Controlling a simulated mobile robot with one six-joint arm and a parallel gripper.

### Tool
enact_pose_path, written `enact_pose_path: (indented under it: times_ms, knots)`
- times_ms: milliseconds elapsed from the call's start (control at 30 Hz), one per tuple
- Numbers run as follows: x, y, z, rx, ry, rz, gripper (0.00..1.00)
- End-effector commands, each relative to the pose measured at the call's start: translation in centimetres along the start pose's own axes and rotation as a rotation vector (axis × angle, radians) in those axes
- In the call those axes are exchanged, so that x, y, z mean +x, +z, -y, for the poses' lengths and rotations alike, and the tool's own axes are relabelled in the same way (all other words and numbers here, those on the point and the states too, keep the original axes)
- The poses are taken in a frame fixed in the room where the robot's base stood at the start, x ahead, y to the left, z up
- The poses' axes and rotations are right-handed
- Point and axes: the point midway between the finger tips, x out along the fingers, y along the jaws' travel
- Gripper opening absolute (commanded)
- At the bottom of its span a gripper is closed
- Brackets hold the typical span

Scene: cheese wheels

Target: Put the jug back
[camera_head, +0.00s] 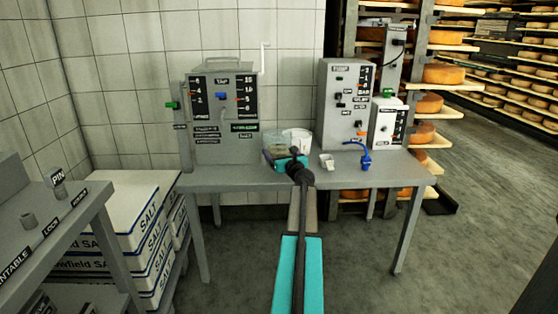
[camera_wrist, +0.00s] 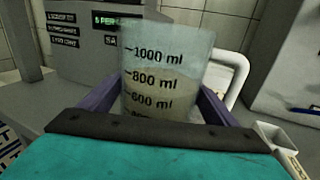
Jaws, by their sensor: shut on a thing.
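A clear measuring jug (camera_wrist: 165,75) with black ml marks fills the middle of the wrist view, with pale, yellowish contents to about the 800 ml mark. My gripper (camera_wrist: 160,105) is shut on it, a purple finger at each side. The jug's lower part is hidden behind my gripper. In the head view my gripper (camera_head: 289,163) is over the grey table, and the jug (camera_head: 275,139) shows as a greenish see-through shape just beyond it. I cannot tell whether its base touches the table.
The grey TAP machine (camera_head: 222,105) is behind left, the PUMP machine (camera_head: 343,105) behind right. A small white cup (camera_head: 327,161) and a blue fitting (camera_head: 366,160) are to the right on the table (camera_head: 400,172). Salt boxes (camera_head: 140,215) stand left.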

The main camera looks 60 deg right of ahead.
Motion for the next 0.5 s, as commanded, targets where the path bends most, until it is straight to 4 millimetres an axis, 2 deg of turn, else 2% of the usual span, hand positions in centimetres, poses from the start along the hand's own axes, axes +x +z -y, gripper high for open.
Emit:
enact_pose_path:
  times_ms: [500]
  knots:
    - [0.53, 0.15, 0.14, 0.000, 0.002, 0.002, 0.26]
